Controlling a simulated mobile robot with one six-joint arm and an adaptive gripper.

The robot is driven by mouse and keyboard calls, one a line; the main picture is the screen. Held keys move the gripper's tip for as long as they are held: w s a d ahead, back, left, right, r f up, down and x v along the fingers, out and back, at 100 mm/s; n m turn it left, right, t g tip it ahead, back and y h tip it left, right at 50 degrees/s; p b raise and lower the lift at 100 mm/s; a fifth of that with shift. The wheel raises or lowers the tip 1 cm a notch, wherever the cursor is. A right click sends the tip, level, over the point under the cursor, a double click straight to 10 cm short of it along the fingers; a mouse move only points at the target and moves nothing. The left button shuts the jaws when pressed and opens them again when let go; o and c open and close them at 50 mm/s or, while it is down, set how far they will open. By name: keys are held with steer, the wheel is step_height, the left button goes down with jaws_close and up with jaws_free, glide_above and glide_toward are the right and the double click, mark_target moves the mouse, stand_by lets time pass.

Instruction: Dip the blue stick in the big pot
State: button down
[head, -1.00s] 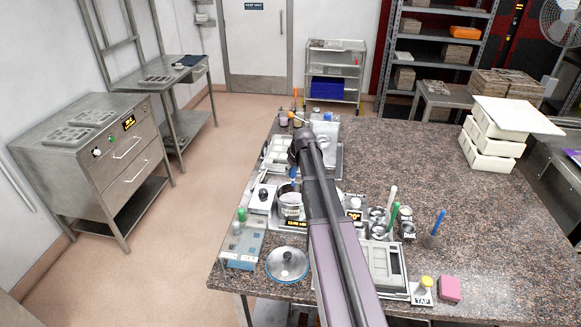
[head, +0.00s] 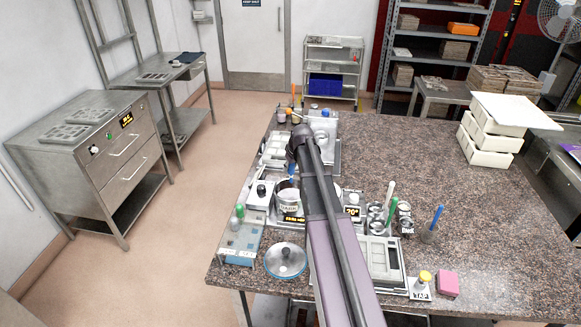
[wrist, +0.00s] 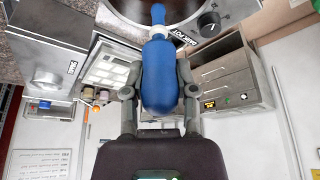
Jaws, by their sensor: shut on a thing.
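The blue stick (wrist: 165,82) has a thick rounded handle, a pale collar and a narrower blue end. My gripper (wrist: 161,68) is shut on its handle in the wrist view. The narrow end overlaps the dark inside of the big pot (wrist: 219,30) at the top of that view. I cannot tell whether it is above the contents or touching them. In the head view a bit of the blue stick (head: 291,171) shows at the pot (head: 289,208), beside my arm. My arm hides the gripper there.
A round lid (head: 286,261) lies near the counter's front left. The counter's right side is mostly clear.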

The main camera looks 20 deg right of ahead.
mark_target(291, 182)
steer(key=shift+f+b, duration=4.25)
steer(key=shift+f, duration=0.15)
steer(key=shift+r, duration=0.2)
steer(key=shift+r+p, duration=3.55)
steer(key=shift+p, duration=0.2)
steer(key=shift+r+p, duration=2)
